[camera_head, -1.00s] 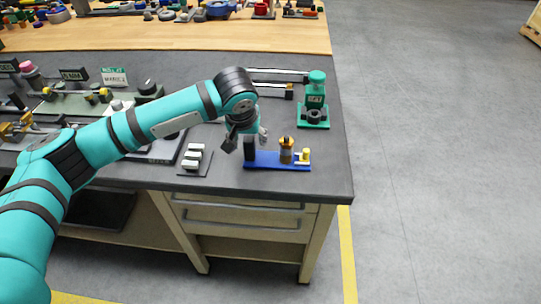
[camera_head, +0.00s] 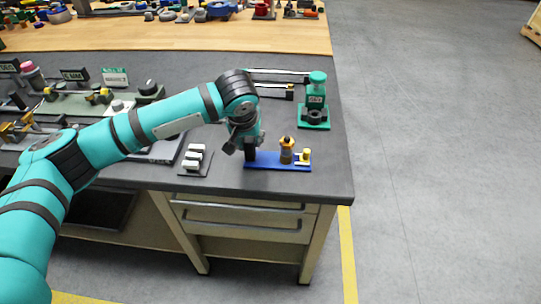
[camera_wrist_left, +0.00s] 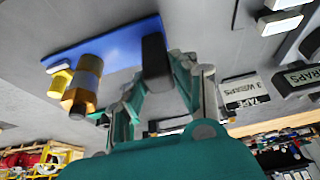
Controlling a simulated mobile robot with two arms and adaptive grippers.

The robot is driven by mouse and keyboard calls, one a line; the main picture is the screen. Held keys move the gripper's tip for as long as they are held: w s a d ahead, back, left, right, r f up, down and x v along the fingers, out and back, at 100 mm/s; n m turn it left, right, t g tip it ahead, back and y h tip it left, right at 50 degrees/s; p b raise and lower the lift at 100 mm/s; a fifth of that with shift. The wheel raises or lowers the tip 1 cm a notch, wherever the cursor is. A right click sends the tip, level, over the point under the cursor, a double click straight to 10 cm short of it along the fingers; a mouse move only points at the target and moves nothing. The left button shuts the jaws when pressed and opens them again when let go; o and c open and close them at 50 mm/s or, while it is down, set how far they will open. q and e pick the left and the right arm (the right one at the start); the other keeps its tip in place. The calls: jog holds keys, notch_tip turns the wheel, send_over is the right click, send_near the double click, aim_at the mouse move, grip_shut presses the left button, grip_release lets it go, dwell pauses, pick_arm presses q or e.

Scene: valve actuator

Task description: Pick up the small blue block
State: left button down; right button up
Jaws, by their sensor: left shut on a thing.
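A long blue plate (camera_head: 272,165) lies on the grey table near its front right corner. A dark upright block (camera_head: 251,155) stands at its left end, and a brass-and-orange cylinder (camera_head: 287,152) and a small yellow part (camera_head: 304,155) stand at its right. I see no separate small blue block. My left gripper (camera_head: 246,141) is above the plate's left end, pointing down. In the wrist view its fingers (camera_wrist_left: 158,84) are closed about the dark block (camera_wrist_left: 156,60), with the blue plate (camera_wrist_left: 105,46) beyond it. My right gripper is out of view.
A green press-like device (camera_head: 316,100) stands behind to the right. A small rack of white pieces (camera_head: 194,160) sits to the left of the plate. The table's right edge is close by, with open floor beyond.

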pick_arm(q)
jog(key=shift+r, duration=0.15)
notch_tip(320, 180, up, 9)
jog(key=shift+f, duration=0.2)
jog(key=shift+w+f, duration=0.1)
jog(key=shift+f, duration=3.9)
jog(key=shift+f, duration=0.4)
